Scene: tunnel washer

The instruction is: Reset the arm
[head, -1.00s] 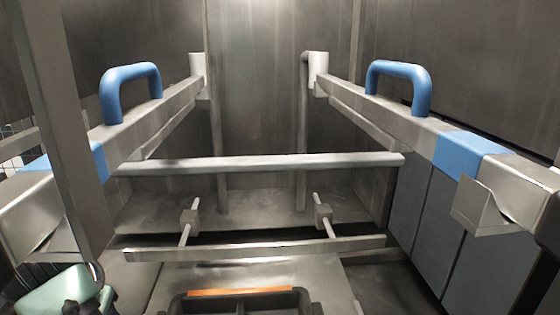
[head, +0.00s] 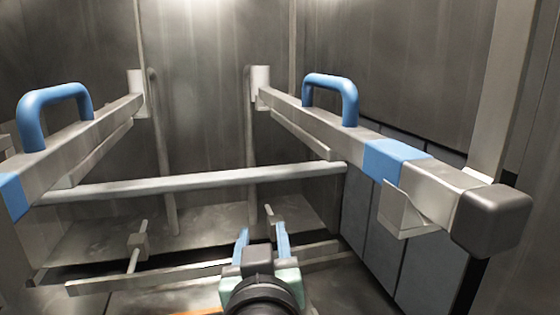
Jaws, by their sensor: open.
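My gripper (head: 263,240) is at the bottom centre of the head view. Its two blue fingers point away from me and stand apart, with nothing seen between them. The fingers show in front of the lower crossbar and the floor of the washer. My dark wrist hides what lies directly below it.
Two metal rails with blue handles (head: 54,112) (head: 331,95) run along the left and right. The right rail ends in a dark block (head: 492,221) with a bracket (head: 401,211) beside it. A crossbar (head: 190,184) spans between the rails. Metal walls close the back.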

